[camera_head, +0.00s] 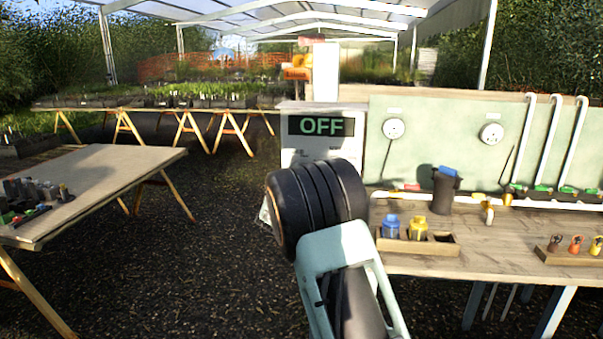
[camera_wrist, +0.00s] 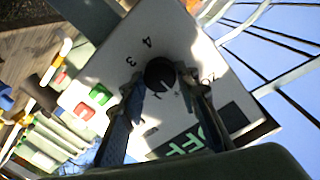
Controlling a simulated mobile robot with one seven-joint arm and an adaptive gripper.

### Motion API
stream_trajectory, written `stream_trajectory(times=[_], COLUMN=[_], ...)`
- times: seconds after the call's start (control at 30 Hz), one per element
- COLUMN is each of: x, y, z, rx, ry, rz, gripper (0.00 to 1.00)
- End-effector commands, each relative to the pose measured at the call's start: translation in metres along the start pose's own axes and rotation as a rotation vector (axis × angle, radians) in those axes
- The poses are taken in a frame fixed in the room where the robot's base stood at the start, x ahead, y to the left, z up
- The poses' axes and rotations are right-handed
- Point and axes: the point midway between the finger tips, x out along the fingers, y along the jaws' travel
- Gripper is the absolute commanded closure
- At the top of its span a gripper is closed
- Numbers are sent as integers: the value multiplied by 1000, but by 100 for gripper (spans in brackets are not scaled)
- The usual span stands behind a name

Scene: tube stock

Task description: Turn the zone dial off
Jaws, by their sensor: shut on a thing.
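The zone dial (camera_wrist: 160,72) is a dark round knob on a pale control box (camera_wrist: 112,62) with numbers printed around it. My gripper (camera_wrist: 161,82) is shut on the dial, one finger on each side, in the wrist view. The fingers hide part of the dial face and some of its marks, so its exact pointer position is hard to read. The box's display (camera_head: 321,126) reads OFF in the head view. It also shows in the wrist view (camera_wrist: 190,142), partly covered. My arm hides the dial and my fingertips in the head view.
A green button (camera_wrist: 100,95) and a red button (camera_wrist: 85,111) sit beside the dial. A wooden bench (camera_head: 500,240) with a green backboard (camera_head: 440,140), white pipes and small fittings stands right. Another table (camera_head: 100,170) stands left. Dark gravel between them is clear.

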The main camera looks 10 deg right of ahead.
Motion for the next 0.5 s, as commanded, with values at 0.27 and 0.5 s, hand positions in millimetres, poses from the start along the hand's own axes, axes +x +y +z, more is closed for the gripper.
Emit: stream_trajectory(times=[0.27, 0.5], x=[0, 0], y=[0, 0], z=[0, 0], rx=[-36, -37], ry=[3, 3], rz=[-1, -1], gripper=[95, 95])
